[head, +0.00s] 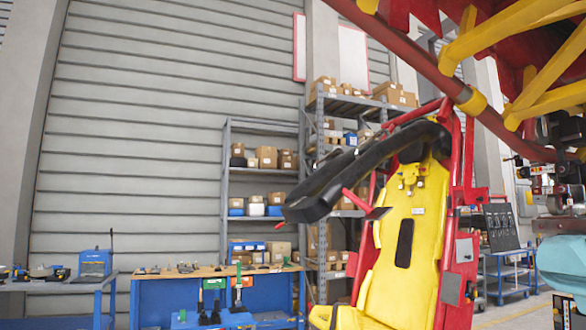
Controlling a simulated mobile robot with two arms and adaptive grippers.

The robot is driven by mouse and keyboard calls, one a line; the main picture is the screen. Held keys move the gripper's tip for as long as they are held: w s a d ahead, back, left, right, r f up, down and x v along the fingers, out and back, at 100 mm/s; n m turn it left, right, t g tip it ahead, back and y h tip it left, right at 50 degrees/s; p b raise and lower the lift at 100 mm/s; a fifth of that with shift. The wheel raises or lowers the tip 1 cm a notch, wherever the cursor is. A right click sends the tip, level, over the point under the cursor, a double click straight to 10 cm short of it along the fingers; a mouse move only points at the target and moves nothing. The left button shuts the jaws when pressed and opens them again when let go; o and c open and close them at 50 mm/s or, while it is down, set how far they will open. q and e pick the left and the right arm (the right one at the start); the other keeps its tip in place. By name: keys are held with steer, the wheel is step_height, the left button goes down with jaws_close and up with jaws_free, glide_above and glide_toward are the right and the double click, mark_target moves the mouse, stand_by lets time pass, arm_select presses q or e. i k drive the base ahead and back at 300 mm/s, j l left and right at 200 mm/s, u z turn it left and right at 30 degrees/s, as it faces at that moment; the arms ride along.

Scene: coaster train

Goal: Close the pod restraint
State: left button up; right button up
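The pod is a yellow seat (408,240) with a red frame (460,270), right of centre in the head view. The black padded restraint (345,175) is raised. It joins near the top of the seat and sticks out forward and to the left, well clear of the seat back. A red handle with a dark end (362,205) hangs at the restraint's lower side. The seat is empty. The lower part of the seat is cut off by the picture's bottom edge. Neither of my grippers is in view.
A red track beam with yellow braces (500,110) runs overhead at the upper right. A blue workbench (220,280) with tools stands behind on the left. Shelves with boxes (262,170) stand at the back wall. A teal rounded object (562,262) is at the right edge.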

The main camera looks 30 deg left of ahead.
mark_target(335, 181)
steer(key=i+j, duration=0.25)
steer(key=j, duration=0.2)
steer(key=i+j+u, duration=0.1)
steer(key=i+j, duration=0.15)
steer(key=j, duration=0.25)
steer(key=i+j, duration=0.3)
steer(key=j, duration=0.15)
steer(key=i+j+u, duration=0.1)
steer(key=i+j, duration=0.15)
steer(key=j, duration=0.2)
